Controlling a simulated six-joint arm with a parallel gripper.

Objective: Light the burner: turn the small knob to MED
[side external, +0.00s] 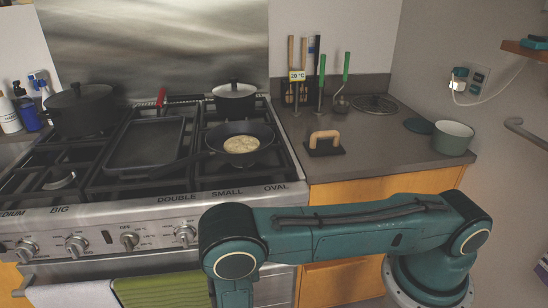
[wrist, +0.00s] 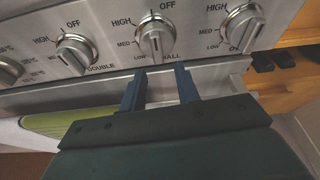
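The small knob (wrist: 156,40) is a silver dial in the middle of the wrist view, with its raised grip standing roughly upright toward OFF. HIGH, MED and LOW are printed down its left side. The word SMALL below it is partly hidden. My gripper (wrist: 160,76) is open, its two blue fingers apart and empty just below the knob, one toward each side of it. I see no contact with the knob. In the side view my teal arm hides the small knob and the fingers.
The double knob (wrist: 76,54) is left of the small knob and the oval knob (wrist: 242,27) is right. A green towel (side external: 163,290) hangs below the panel. A frying pan (side external: 240,132) holding pale food sits on the stove grate above.

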